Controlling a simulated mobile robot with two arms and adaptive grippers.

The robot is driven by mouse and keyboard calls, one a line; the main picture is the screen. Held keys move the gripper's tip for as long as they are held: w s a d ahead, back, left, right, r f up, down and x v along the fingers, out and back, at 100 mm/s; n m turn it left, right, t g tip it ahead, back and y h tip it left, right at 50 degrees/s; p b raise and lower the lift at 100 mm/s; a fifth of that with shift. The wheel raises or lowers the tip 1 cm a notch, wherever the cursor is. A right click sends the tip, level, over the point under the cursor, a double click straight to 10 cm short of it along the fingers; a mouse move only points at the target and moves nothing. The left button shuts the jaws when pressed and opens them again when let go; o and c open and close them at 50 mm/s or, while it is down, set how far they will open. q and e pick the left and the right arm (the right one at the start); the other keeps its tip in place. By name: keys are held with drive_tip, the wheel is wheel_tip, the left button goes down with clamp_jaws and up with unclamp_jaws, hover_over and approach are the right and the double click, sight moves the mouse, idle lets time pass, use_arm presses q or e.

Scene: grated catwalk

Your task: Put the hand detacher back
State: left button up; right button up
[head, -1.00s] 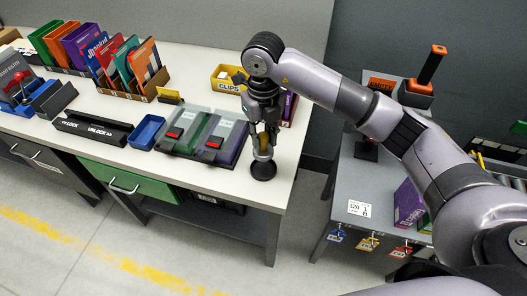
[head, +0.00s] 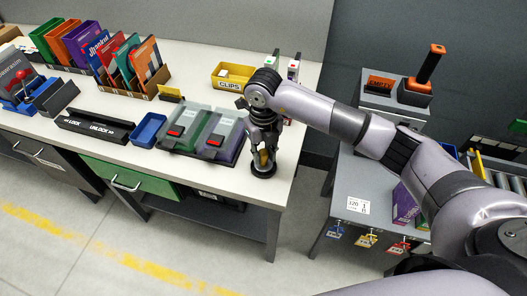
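A small tool with a tan handle and a round black base, seemingly the hand detacher (head: 264,169), stands upright on the white tabletop near its right front corner. My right gripper (head: 264,155) comes down over it from above. Its fingers are on both sides of the handle and hide much of it. They look apart; contact with the handle is not clear. My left gripper is not in view.
The white worktable (head: 235,185) carries green and purple trays (head: 205,135), a blue bin (head: 148,130), a black lock/unlock bar (head: 95,128) and a yellow clips bin (head: 228,75). An orange-topped tool (head: 430,68) stands in a dark holder on the right, beside an "EMPTY" box (head: 380,84).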

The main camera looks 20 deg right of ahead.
sight(263, 152)
drive_tip(key=o, duration=0.4)
drive_tip(key=shift+r, duration=0.1)
drive_tip(key=shift+r, duration=0.2)
wheel_tip(263, 152, up, 12)
drive_tip(key=b, duration=0.3)
drive_tip(key=shift+f, duration=0.1)
drive_tip(key=shift+f, duration=0.1)
